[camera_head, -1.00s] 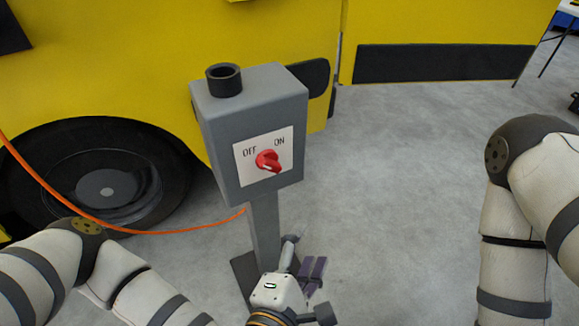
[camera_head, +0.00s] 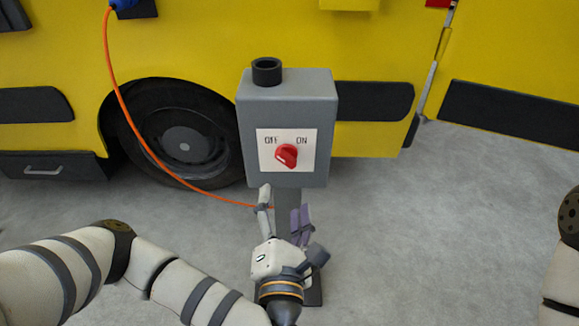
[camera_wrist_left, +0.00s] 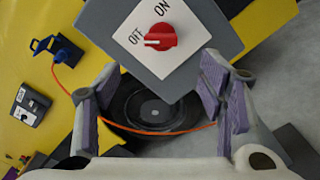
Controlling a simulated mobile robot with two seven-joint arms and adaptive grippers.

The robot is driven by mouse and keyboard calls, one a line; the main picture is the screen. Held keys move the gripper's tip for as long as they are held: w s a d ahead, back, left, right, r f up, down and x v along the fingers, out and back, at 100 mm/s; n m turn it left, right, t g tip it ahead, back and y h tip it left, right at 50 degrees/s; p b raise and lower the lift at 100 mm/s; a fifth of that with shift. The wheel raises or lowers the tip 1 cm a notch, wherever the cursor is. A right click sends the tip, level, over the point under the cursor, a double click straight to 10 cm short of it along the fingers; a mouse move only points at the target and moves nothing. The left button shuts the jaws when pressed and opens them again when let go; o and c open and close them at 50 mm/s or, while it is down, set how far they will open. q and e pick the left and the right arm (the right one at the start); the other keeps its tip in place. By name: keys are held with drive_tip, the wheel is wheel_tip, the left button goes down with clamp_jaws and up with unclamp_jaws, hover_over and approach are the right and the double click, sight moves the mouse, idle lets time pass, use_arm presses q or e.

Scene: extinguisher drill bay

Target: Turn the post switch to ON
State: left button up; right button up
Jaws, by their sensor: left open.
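The post switch is a grey box (camera_head: 250,150) on a grey post, with a white plate (camera_head: 304,164) marked OFF at left and ON at right. Its red knob (camera_head: 286,155) sits between and below the labels. In the left wrist view the knob (camera_wrist_left: 160,38) has a pale mark on its OFF side. My left gripper (camera_head: 284,206) is open and empty, just below the box in the head view and in front of the post. In the left wrist view its padded fingers (camera_wrist_left: 150,90) stand apart, with the knob beyond and above the gap. My right gripper is out of view.
A yellow vehicle (camera_head: 210,60) with a dark wheel (camera_head: 183,147) stands behind the post. An orange cable (camera_head: 128,116) hangs from a blue plug and runs behind the post. A black open cup (camera_head: 267,71) tops the box. Grey floor (camera_head: 410,240) is clear at right.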

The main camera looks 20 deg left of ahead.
sight(285, 163)
use_arm(q)
drive_tip(key=b+x, duration=0.3)
drive_tip(key=x, duration=0.8)
drive_tip(key=shift+w+a+f, duration=0.15)
drive_tip(key=shift+w, duration=0.05)
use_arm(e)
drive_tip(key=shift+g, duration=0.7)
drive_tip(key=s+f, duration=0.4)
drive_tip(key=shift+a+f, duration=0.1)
use_arm(q)
drive_tip(key=c, duration=1.2)
